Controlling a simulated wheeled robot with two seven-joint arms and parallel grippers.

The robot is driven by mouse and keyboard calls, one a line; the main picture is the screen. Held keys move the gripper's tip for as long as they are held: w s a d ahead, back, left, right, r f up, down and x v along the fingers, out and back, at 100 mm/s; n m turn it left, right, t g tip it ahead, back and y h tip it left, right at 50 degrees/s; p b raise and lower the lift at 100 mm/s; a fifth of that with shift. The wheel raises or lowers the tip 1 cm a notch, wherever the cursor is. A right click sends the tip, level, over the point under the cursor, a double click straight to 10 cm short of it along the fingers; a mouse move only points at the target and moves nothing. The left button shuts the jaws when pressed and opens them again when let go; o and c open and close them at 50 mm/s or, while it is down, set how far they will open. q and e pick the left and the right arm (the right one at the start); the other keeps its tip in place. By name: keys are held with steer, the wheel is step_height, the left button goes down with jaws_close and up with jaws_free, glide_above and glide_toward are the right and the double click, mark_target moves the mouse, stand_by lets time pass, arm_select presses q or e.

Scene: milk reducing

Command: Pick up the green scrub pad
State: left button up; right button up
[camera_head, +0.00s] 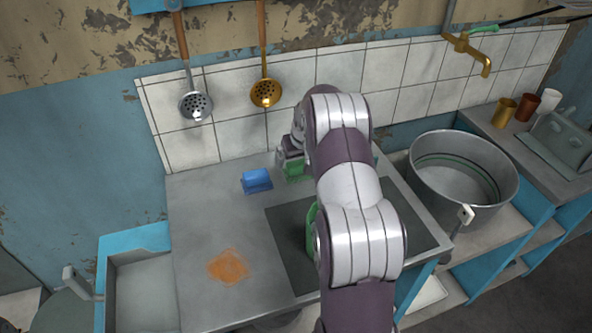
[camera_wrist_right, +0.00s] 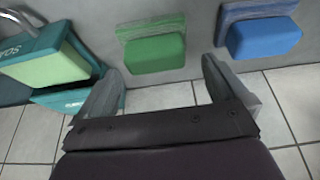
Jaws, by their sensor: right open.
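The green scrub pad (camera_head: 295,170) lies on the grey counter near the tiled wall, partly covered by my right gripper in the head view. In the right wrist view the green pad (camera_wrist_right: 155,52) shows whole, with a grey-green backing layer. My right gripper (camera_wrist_right: 163,76) is open, its two fingers spread to either side of the pad's near side. The fingertips appear short of the pad, with nothing between them. In the head view my right gripper (camera_head: 287,158) is over the counter's back edge. My left gripper is not in view.
A blue scrub pad (camera_head: 257,180) lies just left of the green one. A teal box (camera_wrist_right: 60,60) with lettering stands on the other side in the wrist view. A large metal pot (camera_head: 462,170) is at right. An orange stain (camera_head: 228,266) marks the counter's front.

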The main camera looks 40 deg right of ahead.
mark_target(299, 162)
steer(key=x, duration=0.4)
steer(key=shift+s+d+f, duration=0.25)
steer(key=shift+f, duration=0.1)
steer(key=shift+w+f, duration=0.1)
steer(key=shift+a, duration=0.1)
steer(key=shift+c, duration=0.3)
steer(key=c, duration=0.7)
